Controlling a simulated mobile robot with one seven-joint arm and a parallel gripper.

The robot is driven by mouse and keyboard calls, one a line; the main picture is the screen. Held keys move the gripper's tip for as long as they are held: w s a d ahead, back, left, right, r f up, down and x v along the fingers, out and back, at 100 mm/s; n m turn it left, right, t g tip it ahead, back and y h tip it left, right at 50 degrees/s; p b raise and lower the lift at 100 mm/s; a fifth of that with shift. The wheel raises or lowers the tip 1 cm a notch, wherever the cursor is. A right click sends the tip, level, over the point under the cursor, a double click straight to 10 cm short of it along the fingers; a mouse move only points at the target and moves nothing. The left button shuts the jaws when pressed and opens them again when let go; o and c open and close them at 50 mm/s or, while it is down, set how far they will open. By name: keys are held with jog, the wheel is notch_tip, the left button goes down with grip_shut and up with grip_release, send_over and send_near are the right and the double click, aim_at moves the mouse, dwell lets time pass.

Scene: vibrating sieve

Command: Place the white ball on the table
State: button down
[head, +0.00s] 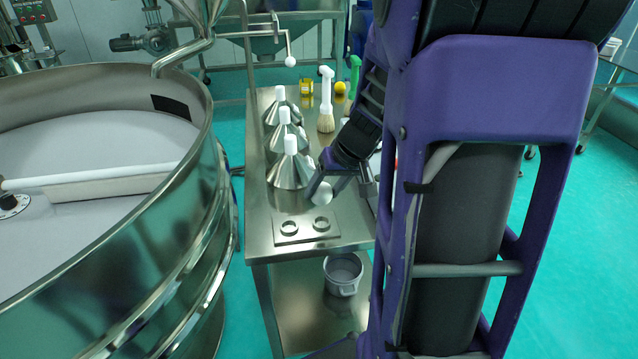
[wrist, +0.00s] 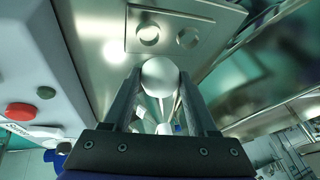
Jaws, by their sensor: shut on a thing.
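The white ball (head: 322,194) is held between the fingertips of my gripper (head: 328,188), above the front part of the steel table (head: 262,237). In the wrist view the ball (wrist: 160,76) sits between the two fingers near their tips. A flat plate (head: 304,238) with two round ring holders lies on the table just in front of the ball. It also shows in the wrist view (wrist: 202,20). I cannot tell how high the ball is above the table.
Several steel cones (head: 290,172) with white tops stand along the table's left. A white brush (head: 326,105), a yellow ball (head: 340,88) and a yellow container (head: 306,88) are farther back. A large round sieve (head: 190,225) stands left. A pot (head: 343,272) is on the lower shelf.

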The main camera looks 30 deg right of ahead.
jog(key=shift+f, duration=3.1)
jog(key=shift+f+b, duration=0.25)
jog(key=shift+b, duration=0.25)
jog(key=shift+c, duration=0.5)
grip_release()
